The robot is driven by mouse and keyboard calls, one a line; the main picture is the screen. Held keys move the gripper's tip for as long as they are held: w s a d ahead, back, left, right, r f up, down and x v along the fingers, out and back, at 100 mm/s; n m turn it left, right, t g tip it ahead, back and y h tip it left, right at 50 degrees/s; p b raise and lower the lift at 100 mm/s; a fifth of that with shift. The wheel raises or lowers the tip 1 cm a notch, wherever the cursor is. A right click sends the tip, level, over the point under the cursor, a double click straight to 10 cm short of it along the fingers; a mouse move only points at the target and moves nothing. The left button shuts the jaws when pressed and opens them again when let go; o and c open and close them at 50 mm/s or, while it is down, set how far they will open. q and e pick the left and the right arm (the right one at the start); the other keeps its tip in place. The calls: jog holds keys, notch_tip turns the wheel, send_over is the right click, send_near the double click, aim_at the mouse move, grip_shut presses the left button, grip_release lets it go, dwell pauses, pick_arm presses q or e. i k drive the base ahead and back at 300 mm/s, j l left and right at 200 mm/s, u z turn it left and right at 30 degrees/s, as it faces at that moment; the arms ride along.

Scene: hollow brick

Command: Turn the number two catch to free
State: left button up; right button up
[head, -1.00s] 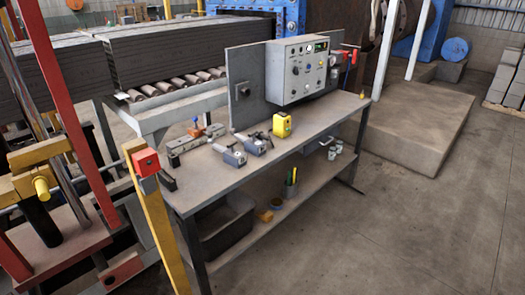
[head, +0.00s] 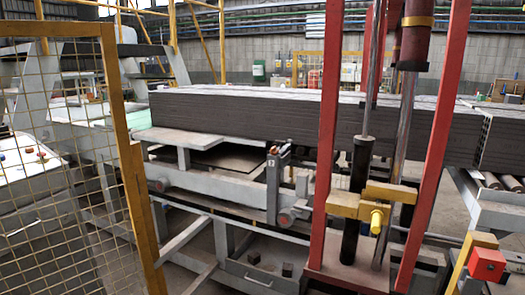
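Neither of my grippers shows in the head view. I cannot pick out the number two catch for certain. An upright grey bracket (head: 273,186) with a small pale marking near its top stands at the side of the grey machine frame (head: 205,180); the marking is too small to read surely. A yellow clamp block (head: 362,208) with a round yellow knob sits between two red posts to its right. A red box (head: 487,264) on a yellow post is at the lower right.
A yellow mesh fence (head: 128,150) stands at the left, before a pale panel (head: 28,168) with coloured buttons. Long dark stacked slabs (head: 235,117) lie across the middle. Red posts (head: 327,130) rise in front of them. Rollers (head: 508,183) are at the right edge.

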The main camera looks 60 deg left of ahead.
aim_at(273, 152)
jog(key=u, duration=1.95)
